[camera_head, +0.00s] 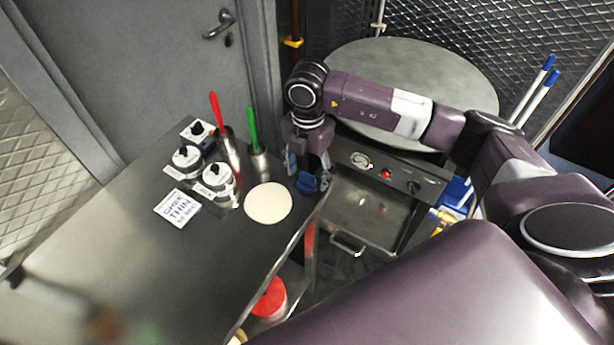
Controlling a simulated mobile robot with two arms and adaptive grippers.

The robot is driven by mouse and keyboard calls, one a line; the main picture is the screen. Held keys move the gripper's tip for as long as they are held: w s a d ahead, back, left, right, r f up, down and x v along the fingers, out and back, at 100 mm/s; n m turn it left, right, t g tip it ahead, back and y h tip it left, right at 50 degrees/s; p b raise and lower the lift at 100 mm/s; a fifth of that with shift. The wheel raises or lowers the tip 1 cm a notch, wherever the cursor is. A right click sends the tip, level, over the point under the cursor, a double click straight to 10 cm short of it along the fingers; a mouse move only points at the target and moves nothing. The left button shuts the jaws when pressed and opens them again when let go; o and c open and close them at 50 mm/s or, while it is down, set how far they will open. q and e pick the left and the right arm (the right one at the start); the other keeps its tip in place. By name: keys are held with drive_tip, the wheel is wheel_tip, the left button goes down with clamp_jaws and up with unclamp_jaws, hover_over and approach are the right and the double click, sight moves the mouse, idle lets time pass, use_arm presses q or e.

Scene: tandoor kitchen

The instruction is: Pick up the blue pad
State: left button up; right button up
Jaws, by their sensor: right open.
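The blue pad (308,184) lies near the right edge of the steel table, just right of a round pale flatbread (268,203). My right gripper (308,178) points down at the pad, with its fingers apart on either side of it. I cannot tell whether the fingers touch the pad. The gripper body and wrist hide the pad's far side. My left gripper does not show.
A round-topped tandoor (440,75) stands to the right. The table's front left is mostly clear.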

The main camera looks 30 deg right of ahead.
drive_tip(key=shift+f, duration=0.7)
drive_tip(key=c, duration=1.2)
drive_tip(key=shift+r, duration=0.15)
drive_tip(key=shift+c, duration=0.2)
wheel_tip(320, 180, up, 10)
drive_tip(key=b, duration=0.2)
drive_tip(key=shift+w+r+b, duration=0.1)
drive_tip(key=shift+r+b, duration=0.05)
drive_tip(key=shift+b, duration=0.25)
wheel_tip(320, 180, up, 8)
drive_tip(key=f, duration=0.1)
hover_over(308, 174)
drive_tip(key=shift+r, duration=1.2)
